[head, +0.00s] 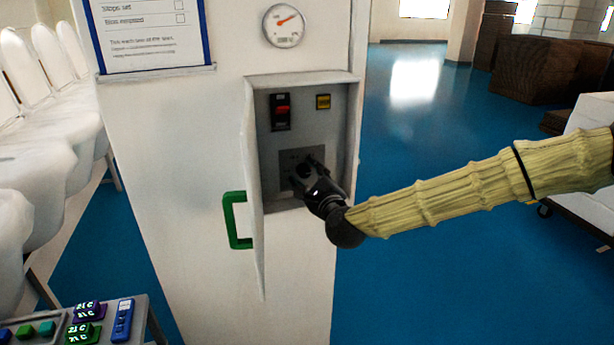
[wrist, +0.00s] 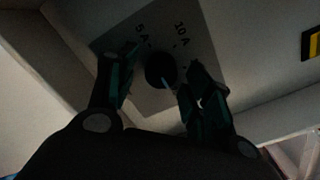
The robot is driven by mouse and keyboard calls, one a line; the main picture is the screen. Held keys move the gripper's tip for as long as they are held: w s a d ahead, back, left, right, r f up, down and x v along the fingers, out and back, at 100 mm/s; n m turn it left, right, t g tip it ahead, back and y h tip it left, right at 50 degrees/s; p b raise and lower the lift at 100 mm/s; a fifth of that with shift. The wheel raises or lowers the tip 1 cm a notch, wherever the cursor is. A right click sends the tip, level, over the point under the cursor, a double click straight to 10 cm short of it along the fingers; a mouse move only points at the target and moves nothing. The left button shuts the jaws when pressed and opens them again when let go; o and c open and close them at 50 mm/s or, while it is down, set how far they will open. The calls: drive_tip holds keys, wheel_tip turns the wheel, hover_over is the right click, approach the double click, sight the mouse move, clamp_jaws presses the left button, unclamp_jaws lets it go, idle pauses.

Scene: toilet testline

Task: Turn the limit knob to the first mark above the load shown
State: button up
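The limit knob (wrist: 160,68) is small, round and black on a grey plate (wrist: 133,50) marked 5 A and 10 A. A pale pointer line on it points down and right in the wrist view, away from those labels. My gripper (head: 304,172) reaches into the open cabinet (head: 345,130) at that plate. Its fingers are apart, one on each side of the knob. A gap shows on the left; whether the right finger touches cannot be told. A round load gauge (head: 284,25) with an orange-red needle is above the cabinet; its numbers are too small to read.
A red rocker switch (head: 282,111) and a yellow button (head: 323,101) sit above the plate. The cabinet door (head: 252,190), with a green handle (head: 236,220), stands open at left. A tray of coloured blocks (head: 85,320) is at lower left.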

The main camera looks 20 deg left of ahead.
drive_tip(key=c, duration=0.8)
drive_tip(key=shift+c, duration=0.2)
